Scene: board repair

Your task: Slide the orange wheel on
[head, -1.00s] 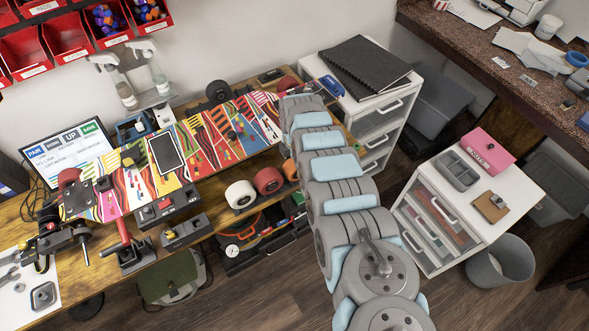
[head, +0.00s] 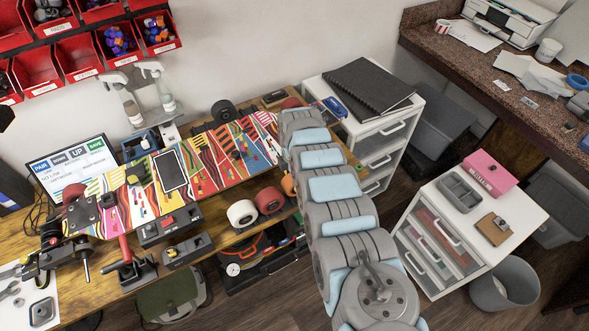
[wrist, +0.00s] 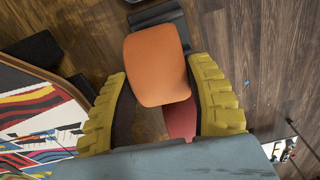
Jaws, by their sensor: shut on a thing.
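The orange wheel (wrist: 157,65) fills the middle of the wrist view, between the two yellow fingers of my gripper (wrist: 158,78), which is shut on it. In the head view a little of the orange wheel (head: 288,185) shows beside my arm, at the right end of a row of wheels; my gripper is hidden there. I cannot tell if the wheel is lifted. The skateboard deck (head: 145,195), brightly patterned, lies across the bench; its edge (wrist: 40,118) shows at the left in the wrist view.
A white wheel (head: 242,213) and a red wheel (head: 269,201) sit at the bench's front edge. A black wheel (head: 223,112) is at the deck's far side. A phone-like device (head: 171,169) lies over the deck. A white drawer unit (head: 375,115) stands right of my arm.

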